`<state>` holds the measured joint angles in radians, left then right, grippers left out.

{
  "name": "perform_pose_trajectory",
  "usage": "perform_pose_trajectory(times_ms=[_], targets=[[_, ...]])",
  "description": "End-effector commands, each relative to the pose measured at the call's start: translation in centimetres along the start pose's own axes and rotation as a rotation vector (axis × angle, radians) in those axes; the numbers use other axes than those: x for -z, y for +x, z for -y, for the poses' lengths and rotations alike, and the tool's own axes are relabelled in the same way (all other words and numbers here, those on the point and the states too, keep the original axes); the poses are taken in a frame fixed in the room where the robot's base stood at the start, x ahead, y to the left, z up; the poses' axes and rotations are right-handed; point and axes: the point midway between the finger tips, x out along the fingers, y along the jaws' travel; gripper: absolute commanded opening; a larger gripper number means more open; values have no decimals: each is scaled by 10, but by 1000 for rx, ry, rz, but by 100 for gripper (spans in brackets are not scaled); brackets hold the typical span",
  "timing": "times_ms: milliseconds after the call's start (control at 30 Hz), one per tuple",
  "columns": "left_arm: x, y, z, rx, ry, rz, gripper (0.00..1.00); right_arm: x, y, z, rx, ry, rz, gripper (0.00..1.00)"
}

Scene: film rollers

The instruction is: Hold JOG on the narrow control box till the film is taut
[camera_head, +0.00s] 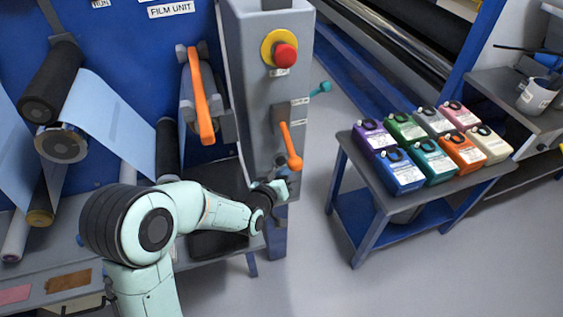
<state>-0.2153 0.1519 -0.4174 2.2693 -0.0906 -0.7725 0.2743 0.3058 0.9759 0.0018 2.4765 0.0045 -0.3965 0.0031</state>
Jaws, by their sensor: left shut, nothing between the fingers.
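The narrow grey control box (255,95) stands upright at the centre, with a red mushroom button (285,55) on a yellow collar near its top. No JOG label can be read; small labels on its front are too small to make out. My left gripper (284,179) is shut and empty at the lower front of the box, just below an orange lever (290,146). Whether it touches a button there I cannot tell, as the gripper hides that spot. The light blue film (112,122) runs between dark rollers at left; its tension is hard to judge. My right gripper is out of view.
A larger orange handle (199,95) and a teal knob (321,88) stick out near the box. A blue-legged table (362,176) at right bears several coloured jugs (432,160). A white mug (534,97) stands far right. The floor between is clear.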

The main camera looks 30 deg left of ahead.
Motion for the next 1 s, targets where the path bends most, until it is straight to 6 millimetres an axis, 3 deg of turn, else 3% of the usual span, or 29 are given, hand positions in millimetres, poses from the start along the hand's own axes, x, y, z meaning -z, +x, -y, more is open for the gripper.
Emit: perform_pose_trajectory(times_ms=[1000], targets=[[2,4,4,0,-1,-2,0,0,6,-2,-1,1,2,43]])
